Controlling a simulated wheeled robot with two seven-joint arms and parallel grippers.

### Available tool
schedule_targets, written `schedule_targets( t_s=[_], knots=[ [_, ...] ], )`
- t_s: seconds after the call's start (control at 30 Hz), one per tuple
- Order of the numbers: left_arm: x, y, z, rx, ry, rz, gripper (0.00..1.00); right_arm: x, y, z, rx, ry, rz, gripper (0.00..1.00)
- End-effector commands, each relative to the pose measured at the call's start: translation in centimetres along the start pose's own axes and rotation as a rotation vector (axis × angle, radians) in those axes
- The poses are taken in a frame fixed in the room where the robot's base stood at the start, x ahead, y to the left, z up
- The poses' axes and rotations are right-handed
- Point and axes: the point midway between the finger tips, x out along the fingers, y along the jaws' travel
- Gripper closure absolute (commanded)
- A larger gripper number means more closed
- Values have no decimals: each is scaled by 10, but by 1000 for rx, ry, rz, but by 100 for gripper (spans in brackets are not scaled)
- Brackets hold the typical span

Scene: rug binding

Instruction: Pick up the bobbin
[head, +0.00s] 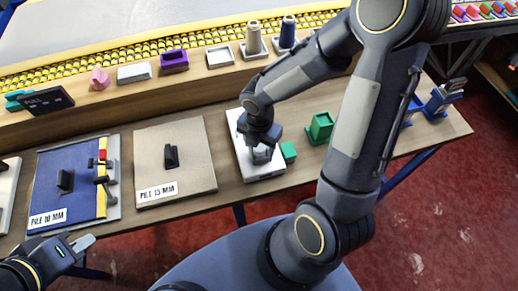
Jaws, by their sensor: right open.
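No thing is clearly recognisable as the bobbin. A small grey piece (262,156) sits on a white plate (262,176) on the table, partly hidden by my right gripper, and may be it. My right gripper (262,149) is open and points down right over that piece; I cannot tell whether it touches it. A beige spool (253,40) and a dark blue spool (287,33) stand upright on the ledge behind. My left gripper (78,244) is low at the left, in front of the table edge, away from these things; its jaw state is unclear.
A small green block (288,151) and a green holder (320,127) stand right of the plate. Left are a beige board (195,160) and a blue board (60,190) with dark handles. The ledge holds a purple box (174,60) and a white tray (220,56).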

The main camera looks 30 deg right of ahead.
Motion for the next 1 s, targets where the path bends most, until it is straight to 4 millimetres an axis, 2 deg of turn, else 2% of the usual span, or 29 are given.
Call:
schedule_targets(
  t_s=[0.27, 0.67, 1.0],
  knots=[
    [0, 0, 0, 0, 0, 0, 100, 4, 0, 0, 0, 0, 0, 41],
    [0, 0, 0, 0, 0, 0, 100, 4, 0, 0, 1, 0, 0, 92],
    [-1, 0, 0, 0, 0, 0, 100, -2, 0, 0, 2, -1, 2, 93]
  ],
)
